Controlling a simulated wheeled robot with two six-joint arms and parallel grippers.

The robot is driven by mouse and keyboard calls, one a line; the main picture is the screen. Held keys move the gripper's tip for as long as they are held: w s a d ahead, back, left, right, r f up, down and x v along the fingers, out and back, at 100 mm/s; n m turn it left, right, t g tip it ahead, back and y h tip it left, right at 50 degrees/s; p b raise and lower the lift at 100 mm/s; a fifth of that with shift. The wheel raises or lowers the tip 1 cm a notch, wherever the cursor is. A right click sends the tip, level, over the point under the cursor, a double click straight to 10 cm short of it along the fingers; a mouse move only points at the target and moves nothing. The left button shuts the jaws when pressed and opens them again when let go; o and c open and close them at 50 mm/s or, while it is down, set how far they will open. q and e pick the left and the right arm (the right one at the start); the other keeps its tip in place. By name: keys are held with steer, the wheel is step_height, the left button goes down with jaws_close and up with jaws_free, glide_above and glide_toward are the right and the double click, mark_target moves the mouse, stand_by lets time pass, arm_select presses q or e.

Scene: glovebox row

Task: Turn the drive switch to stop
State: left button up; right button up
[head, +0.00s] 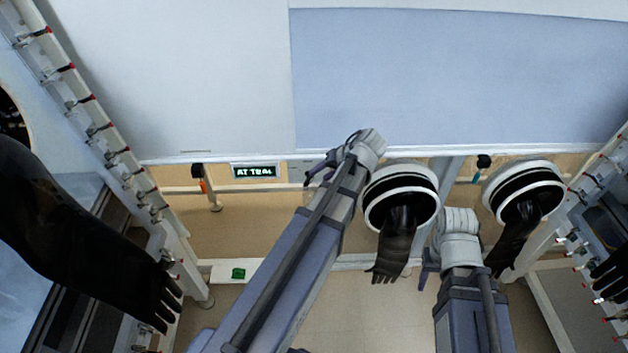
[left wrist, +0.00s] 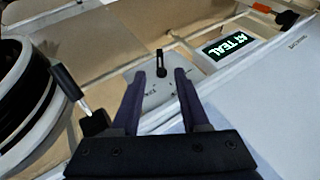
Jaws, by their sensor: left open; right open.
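The drive switch (left wrist: 160,63) is a small black lever on a pale plate (left wrist: 153,92) with printed marks, seen in the left wrist view. Its lever points up in that picture; the labels are too small to read. My left gripper (left wrist: 159,76) is open, with one fingertip on either side of the switch in that picture; I cannot tell whether they touch it. In the head view my left gripper (head: 318,170) is at the panel's lower edge and mostly covers the switch. My right gripper (head: 426,270) is partly hidden below the glove ports, away from the switch.
A lit display (head: 254,171) reading "AT TEAL" is left of the switch in the head view. Two glove ports (head: 400,170) with hanging black gloves (head: 394,250) are to its right. Black knobs, one with orange (head: 197,171) and one with teal (head: 484,161), sit along the edge.

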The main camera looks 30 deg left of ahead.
mark_target(311, 180)
arm_select(q)
steer(key=b+x, duration=0.5)
steer(key=x, duration=0.2)
steer(key=shift+a+f+b, duration=0.1)
steer(key=shift+f+b, duration=0.1)
steer(key=shift+b, duration=0.1)
steer(key=shift+r, duration=0.1)
steer(key=shift+c, duration=0.3)
jaws_close()
